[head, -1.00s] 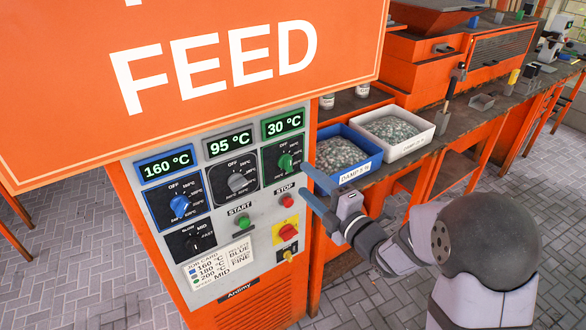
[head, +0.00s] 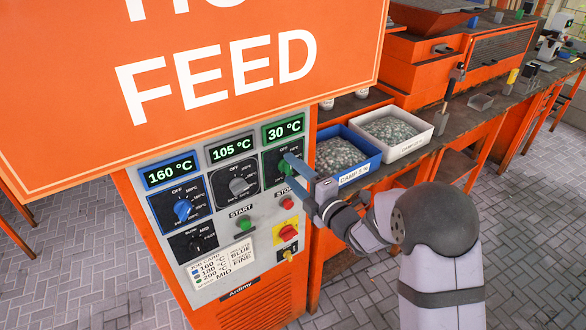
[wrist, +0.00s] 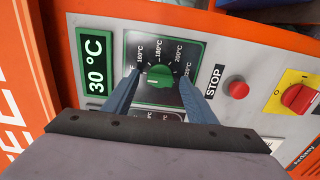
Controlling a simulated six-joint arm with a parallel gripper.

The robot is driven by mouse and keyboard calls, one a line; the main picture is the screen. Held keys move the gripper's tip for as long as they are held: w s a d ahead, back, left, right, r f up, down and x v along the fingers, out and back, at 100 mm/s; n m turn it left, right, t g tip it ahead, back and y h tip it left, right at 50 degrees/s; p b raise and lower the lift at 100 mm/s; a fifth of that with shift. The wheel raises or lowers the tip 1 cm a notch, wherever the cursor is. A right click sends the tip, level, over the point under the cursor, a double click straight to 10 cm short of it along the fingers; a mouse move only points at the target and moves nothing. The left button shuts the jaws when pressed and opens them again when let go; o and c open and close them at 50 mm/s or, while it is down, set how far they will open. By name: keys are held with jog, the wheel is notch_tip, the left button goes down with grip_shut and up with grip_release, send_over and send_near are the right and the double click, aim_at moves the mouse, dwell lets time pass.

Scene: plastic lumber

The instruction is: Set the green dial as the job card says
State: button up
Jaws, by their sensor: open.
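The green dial (wrist: 160,76) sits on a dark plate at the upper right of the grey control panel (head: 262,217); the green-framed display (head: 284,128) above it reads 30 °C. The job card (head: 207,268) is low on the panel, with lines of 160 °C beside blue, 180 °C and 200 °C beside green, and MID.
The blue dial (head: 183,209) has a display of 160 °C, the grey dial (head: 239,186) 105 °C. A red stop button (wrist: 238,89) and red switch (wrist: 298,98) are close to my gripper. Blue (head: 372,163) and white (head: 420,151) bins stand right of the panel.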

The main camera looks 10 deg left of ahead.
jog(key=shift+w+a, duration=0.2)
jog(key=c, duration=1.1)
